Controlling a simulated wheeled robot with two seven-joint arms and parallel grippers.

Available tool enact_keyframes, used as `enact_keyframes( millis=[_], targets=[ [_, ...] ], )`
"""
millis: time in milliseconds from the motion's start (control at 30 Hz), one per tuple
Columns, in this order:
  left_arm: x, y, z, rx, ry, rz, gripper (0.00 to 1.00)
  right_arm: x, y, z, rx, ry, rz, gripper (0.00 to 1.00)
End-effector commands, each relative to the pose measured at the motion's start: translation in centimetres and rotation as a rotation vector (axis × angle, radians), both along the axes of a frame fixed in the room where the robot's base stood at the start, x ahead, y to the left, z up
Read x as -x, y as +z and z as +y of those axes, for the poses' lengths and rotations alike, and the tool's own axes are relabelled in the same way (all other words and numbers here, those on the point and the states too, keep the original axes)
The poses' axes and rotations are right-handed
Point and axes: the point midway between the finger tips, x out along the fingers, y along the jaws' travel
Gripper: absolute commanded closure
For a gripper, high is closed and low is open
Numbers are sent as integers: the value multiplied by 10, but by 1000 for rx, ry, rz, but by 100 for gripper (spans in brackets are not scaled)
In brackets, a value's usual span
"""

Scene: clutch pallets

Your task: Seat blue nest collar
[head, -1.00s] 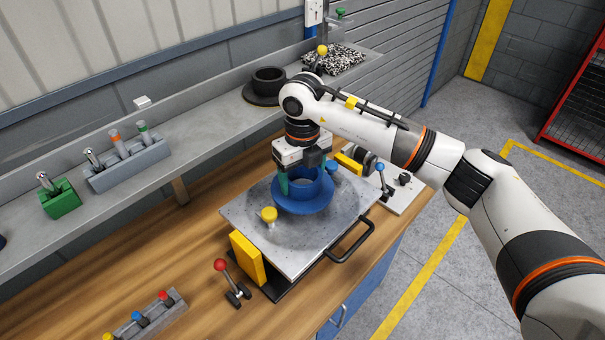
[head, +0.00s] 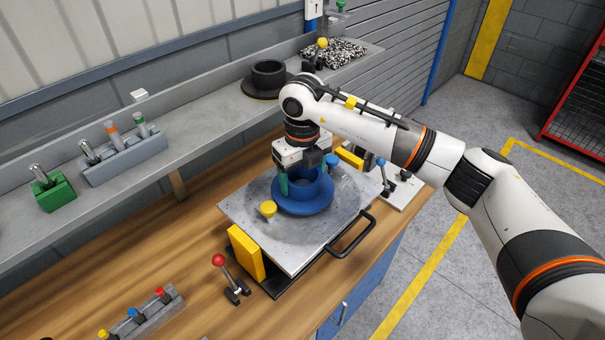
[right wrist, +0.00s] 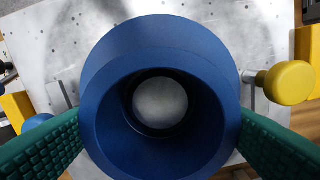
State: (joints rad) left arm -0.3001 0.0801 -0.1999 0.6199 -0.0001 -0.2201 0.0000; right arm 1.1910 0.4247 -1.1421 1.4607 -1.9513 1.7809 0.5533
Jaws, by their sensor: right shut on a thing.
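The blue nest collar (head: 302,199) is a wide round flange with a hollow neck. It is upright at the middle of the grey metal pallet (head: 291,262); I cannot tell whether its flange touches the plate. My right gripper (head: 299,182) is above it, shut on the neck with green finger pads on either side. In the right wrist view the collar (right wrist: 105,75) sits between the pads of the gripper (right wrist: 163,130), and a pale disc shows through its bore. A yellow knob (head: 267,209) and a blue knob (head: 332,160) stand beside the flange. My left gripper is out of view.
A yellow block (head: 246,254) and a red-knobbed lever (head: 218,260) are at the pallet's left. A black handle (head: 352,237) is at its front right. The shelf behind holds a black flanged ring (head: 268,78) and racks. Bare wood lies left of the pallet.

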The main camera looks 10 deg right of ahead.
Motion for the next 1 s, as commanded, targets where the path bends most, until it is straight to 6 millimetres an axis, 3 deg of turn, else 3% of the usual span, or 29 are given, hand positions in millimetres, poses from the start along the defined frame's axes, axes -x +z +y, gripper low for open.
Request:
enact_keyframes(
  millis=[1000],
  targets=[
    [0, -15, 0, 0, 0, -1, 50, 0, -17, 0, 0, 0, -1, 55]
  ],
)
